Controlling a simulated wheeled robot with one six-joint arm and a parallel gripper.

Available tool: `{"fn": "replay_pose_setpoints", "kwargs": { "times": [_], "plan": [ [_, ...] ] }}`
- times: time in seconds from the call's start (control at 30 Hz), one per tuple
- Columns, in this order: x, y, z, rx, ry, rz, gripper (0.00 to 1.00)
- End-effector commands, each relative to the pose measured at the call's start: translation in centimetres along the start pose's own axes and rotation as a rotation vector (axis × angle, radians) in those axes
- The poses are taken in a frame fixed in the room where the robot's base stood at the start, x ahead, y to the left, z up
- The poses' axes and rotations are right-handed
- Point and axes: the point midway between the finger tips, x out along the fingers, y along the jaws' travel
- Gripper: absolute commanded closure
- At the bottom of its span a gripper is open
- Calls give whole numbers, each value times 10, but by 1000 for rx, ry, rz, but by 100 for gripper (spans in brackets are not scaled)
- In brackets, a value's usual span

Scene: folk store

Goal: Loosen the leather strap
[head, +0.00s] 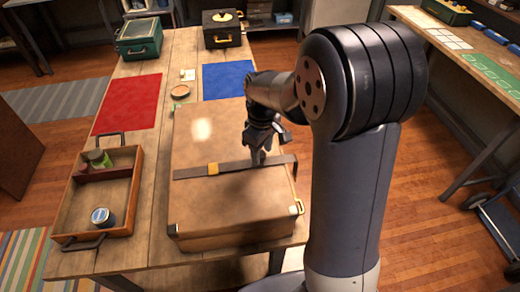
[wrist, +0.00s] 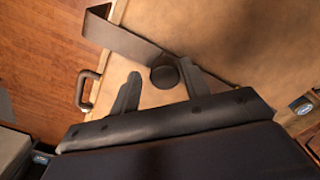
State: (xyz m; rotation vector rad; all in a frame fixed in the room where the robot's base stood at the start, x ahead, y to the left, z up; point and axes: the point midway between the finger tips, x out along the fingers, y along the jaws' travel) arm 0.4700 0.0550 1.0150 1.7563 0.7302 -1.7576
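A tan leather case (head: 225,210) lies shut on the wooden table. A dark leather strap (head: 195,173) runs across its lid, with a brass buckle (head: 213,169) left of its middle; its right end bends over the case's right edge. My gripper (head: 258,160) points down at the strap, right of the buckle. In the wrist view the strap (wrist: 130,42) enters from the upper left and a dark round piece (wrist: 164,77) lies between my gripper's spread fingers (wrist: 160,80). The left finger is apart from it; I cannot tell whether the right one touches. The buckle is not visible there.
A wooden tray (head: 118,190) with a green jar and a blue tin stands left of the case. Red (head: 128,104) and blue (head: 228,80) mats lie behind, with a round dish (head: 180,92) between. A green box (head: 138,40) and black box (head: 221,28) stand farther back.

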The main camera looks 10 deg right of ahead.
Motion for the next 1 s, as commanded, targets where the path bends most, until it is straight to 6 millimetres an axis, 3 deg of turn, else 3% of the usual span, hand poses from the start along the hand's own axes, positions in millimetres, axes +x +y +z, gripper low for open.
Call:
{"fn": "replay_pose_setpoints", "kwargs": {
  "times": [0.1, 0.43, 0.8, 1.0],
  "plan": [
    [0, 0, 0, 0, 1, -1, 48],
    [-8, 0, -1, 0, 4, 1, 48],
    [-78, 0, -1, 1, 5, 2, 48],
    [-103, 0, 0, 1, 3, 1, 48]
  ]
}}
